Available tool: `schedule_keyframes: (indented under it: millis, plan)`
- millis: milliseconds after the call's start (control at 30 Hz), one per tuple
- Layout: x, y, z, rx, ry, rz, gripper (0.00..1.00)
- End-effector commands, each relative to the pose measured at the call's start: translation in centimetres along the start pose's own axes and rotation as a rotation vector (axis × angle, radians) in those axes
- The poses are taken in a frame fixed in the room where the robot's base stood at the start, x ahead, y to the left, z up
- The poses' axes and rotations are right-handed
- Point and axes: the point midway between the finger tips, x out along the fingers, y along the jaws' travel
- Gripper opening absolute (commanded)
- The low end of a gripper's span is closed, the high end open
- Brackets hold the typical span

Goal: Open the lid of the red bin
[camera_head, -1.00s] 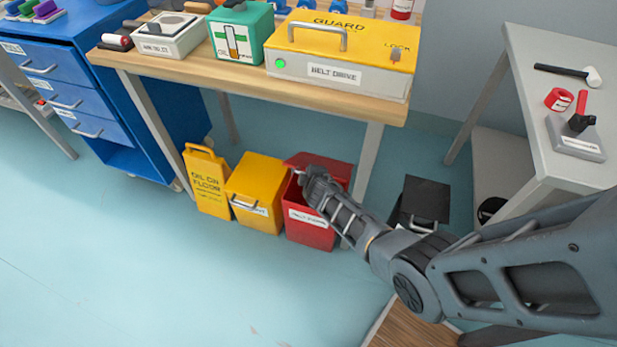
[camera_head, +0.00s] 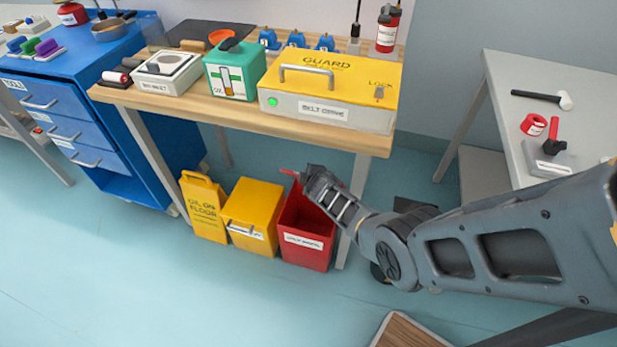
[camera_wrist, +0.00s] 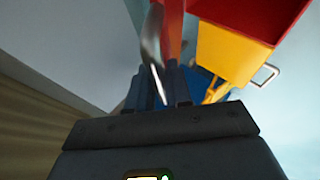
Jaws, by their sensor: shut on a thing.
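The red bin (camera_head: 303,250) stands on the floor under the wooden workbench, its dark inside showing from above. A small red strip of its lid (camera_head: 289,172) shows above the bin, at my gripper (camera_head: 303,176); most of the lid is hidden behind my arm. The wrist view shows the lid edge-on (camera_wrist: 173,32), with a metal handle (camera_wrist: 152,45) beside it running down to my gripper's fingertips (camera_wrist: 168,86). My gripper is shut on the handle. The bin body (camera_wrist: 265,12) is at that view's top right.
A yellow bin (camera_head: 252,214) stands close to the left of the red bin, with a yellow floor sign (camera_head: 204,208) beyond it. A workbench leg (camera_head: 354,205) is close to the right. The workbench top (camera_head: 245,118) is above. The floor in front (camera_head: 150,280) is clear.

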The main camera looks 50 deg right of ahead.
Motion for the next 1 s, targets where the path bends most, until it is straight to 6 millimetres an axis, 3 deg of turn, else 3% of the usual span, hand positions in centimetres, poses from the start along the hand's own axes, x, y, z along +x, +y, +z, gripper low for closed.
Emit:
schedule_keyframes:
  millis: [200,233,433,767,1000]
  plan:
    - [0.0,0.0,0.0,0.000,0.000,0.001,0.00]
    - [0.0,0.0,0.0,0.000,0.000,0.001,0.20]
    - [0.0,0.0,0.0,0.000,0.000,0.000,0.39]
    - [-0.4,0.1,0.0,-0.001,0.000,0.000,0.40]
    - [-3.6,0.2,-0.1,-0.001,0.000,-0.001,0.40]
